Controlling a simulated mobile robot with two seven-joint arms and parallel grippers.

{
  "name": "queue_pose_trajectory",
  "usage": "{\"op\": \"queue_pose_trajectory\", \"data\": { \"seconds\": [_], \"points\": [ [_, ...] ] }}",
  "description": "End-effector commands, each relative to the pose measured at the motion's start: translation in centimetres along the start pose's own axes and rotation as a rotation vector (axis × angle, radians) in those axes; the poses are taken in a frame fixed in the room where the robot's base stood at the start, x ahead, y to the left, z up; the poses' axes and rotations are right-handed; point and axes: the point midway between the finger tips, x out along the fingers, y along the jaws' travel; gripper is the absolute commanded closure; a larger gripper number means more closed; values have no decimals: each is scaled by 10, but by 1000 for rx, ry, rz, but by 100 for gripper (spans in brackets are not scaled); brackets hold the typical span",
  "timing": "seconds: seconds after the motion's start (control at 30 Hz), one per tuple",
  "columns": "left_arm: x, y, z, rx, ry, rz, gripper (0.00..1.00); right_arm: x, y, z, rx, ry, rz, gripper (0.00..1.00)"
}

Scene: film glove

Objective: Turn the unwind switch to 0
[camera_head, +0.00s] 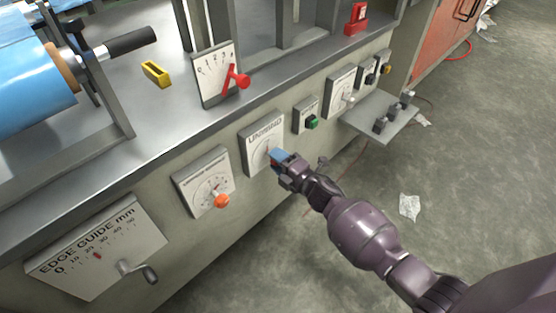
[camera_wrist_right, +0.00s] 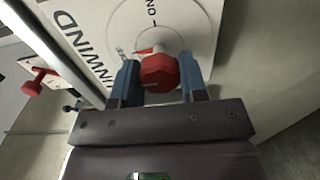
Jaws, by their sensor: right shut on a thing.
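The unwind switch plate (camera_head: 259,138) is a light panel marked UNWIND on the front of the machine. In the right wrist view the plate (camera_wrist_right: 196,20) shows a round dial with an ON mark near the top. The switch's red knob (camera_wrist_right: 158,72) sits between the blue fingers of my right gripper (camera_wrist_right: 158,82), which are shut on it. In the head view the right gripper (camera_head: 280,158) is at this plate and its fingers hide most of the knob. The 0 mark cannot be made out. My left gripper does not show.
A dial with an orange knob (camera_head: 221,201) is left of the unwind plate, and the edge guide panel with a crank (camera_head: 148,273) is further left. A green button (camera_head: 313,122) is to the right. A small shelf (camera_head: 365,121) juts out beyond it. The floor at right is mostly clear.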

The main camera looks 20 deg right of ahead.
Motion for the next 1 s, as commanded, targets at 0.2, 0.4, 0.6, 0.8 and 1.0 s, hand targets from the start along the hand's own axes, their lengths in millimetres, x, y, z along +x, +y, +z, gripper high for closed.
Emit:
{"op": "queue_pose_trajectory", "data": {
  "seconds": [0.2,0.4,0.6,0.8,1.0],
  "points": [
    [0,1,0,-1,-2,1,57,0,-1,0,-2,-1,-2,38],
    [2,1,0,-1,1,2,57,0,0,0,-1,0,-1,35],
    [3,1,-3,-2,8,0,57,-5,1,0,-1,-1,0,35],
    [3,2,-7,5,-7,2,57,-30,3,1,-2,-2,1,35],
    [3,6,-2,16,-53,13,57,-66,3,1,-2,-1,2,35]
  ]
}}
